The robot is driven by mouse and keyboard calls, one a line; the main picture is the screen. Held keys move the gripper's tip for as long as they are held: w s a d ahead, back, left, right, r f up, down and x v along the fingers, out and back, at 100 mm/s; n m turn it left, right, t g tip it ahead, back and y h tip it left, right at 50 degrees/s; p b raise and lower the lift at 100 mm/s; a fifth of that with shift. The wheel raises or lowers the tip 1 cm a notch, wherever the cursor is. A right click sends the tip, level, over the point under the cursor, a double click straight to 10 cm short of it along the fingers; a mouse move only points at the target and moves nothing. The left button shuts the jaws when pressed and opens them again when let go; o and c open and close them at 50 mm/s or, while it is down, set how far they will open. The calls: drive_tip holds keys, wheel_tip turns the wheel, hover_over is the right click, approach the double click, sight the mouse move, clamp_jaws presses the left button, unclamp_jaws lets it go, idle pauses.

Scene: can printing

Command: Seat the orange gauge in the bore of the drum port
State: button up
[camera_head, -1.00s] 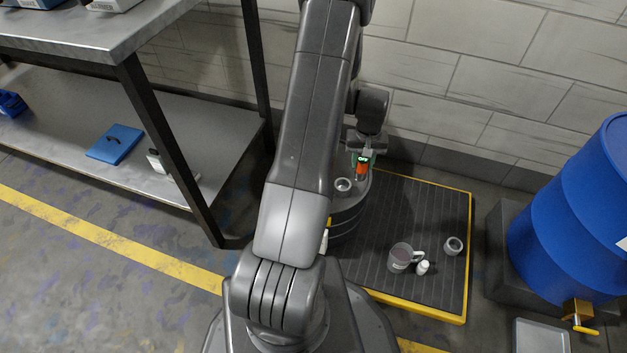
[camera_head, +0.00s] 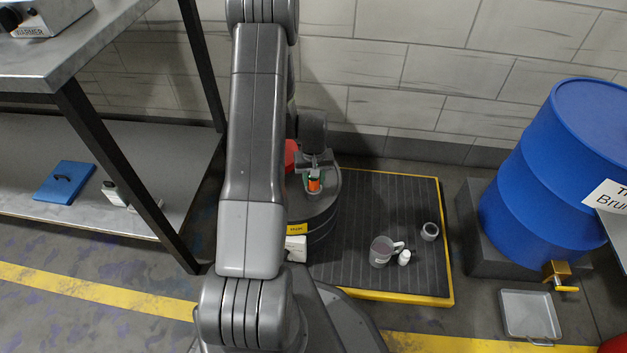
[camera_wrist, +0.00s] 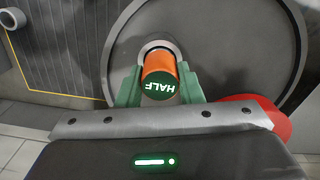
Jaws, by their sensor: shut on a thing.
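The orange gauge (camera_head: 314,184) stands on end over the top of the dark grey drum (camera_head: 322,222). In the wrist view, the gauge (camera_wrist: 160,66) has a dark green end cap marked HALF. My gripper (camera_wrist: 160,88) is shut on it, with a green finger on each side; it also shows in the head view (camera_head: 314,178). The pale metal ring of the drum port (camera_wrist: 146,47) shows around the gauge's far end. That end lines up with the bore, but I cannot tell how deep it sits. My gripper hides part of the port in the head view.
The drum stands on a ribbed pallet (camera_head: 350,265) with yellow edges. A blue barrel (camera_head: 530,190) is at right, a steel shelf (camera_head: 110,140) at left. Something red (camera_head: 291,156) is behind the drum.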

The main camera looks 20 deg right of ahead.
drive_tip(key=shift+f, duration=0.2)
drive_tip(key=o, duration=1)
drive_tip(key=shift+o, duration=0.2)
wheel_tip(320, 180, up, 12)
drive_tip(key=p, duration=0.4)
drive_tip(key=shift+r, duration=0.2)
